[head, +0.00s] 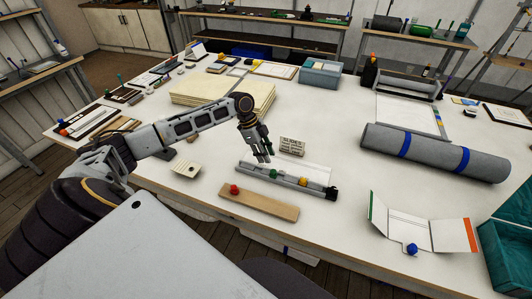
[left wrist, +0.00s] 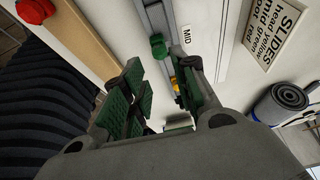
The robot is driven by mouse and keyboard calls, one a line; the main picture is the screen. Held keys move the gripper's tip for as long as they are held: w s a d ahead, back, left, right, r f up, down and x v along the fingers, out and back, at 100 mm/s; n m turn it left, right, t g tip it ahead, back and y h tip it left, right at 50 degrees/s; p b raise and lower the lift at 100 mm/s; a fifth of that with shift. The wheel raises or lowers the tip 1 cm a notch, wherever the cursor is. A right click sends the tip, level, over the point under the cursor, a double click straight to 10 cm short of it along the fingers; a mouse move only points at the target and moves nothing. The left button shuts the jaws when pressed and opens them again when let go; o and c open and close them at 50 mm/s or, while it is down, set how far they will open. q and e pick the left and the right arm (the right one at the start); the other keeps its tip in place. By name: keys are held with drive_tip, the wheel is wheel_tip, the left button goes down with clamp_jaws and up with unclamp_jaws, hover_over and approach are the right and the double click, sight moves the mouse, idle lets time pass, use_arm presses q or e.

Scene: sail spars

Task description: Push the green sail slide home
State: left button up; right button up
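The green slide (head: 273,172) sits on the grey spar (head: 288,180), toward its left part. In the left wrist view the green slide (left wrist: 157,46) is a round knob on the rail, beside a "MID" label (left wrist: 186,35). A yellow slide (head: 304,182) sits further right on the spar. A red slide (head: 234,189) is on the wooden board in front. My left gripper (head: 262,157) points down just behind the spar's left part. In the left wrist view its fingers (left wrist: 162,75) are apart with nothing between the tips; the green slide shows beyond them. My right gripper is out of view.
A wooden board (head: 262,203) lies in front of the spar. A small sign (head: 292,145) headed "SLIDES" stands behind it. A stack of cream sheets (head: 215,90) lies behind my left arm. A grey roll (head: 435,152) lies at right. The table between spar and roll is clear.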

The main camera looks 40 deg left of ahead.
sight(273, 170)
use_arm(q)
drive_tip(key=shift+b+x, duration=2.4)
drive_tip(key=shift+x, duration=0.2)
drive_tip(key=shift+b+x, duration=0.3)
drive_tip(key=shift+x, duration=1.1)
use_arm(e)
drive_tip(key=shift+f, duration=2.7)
use_arm(q)
clamp_jaws()
drive_tip(key=shift+r+p, duration=2.1)
drive_tip(key=shift+p, duration=0.15)
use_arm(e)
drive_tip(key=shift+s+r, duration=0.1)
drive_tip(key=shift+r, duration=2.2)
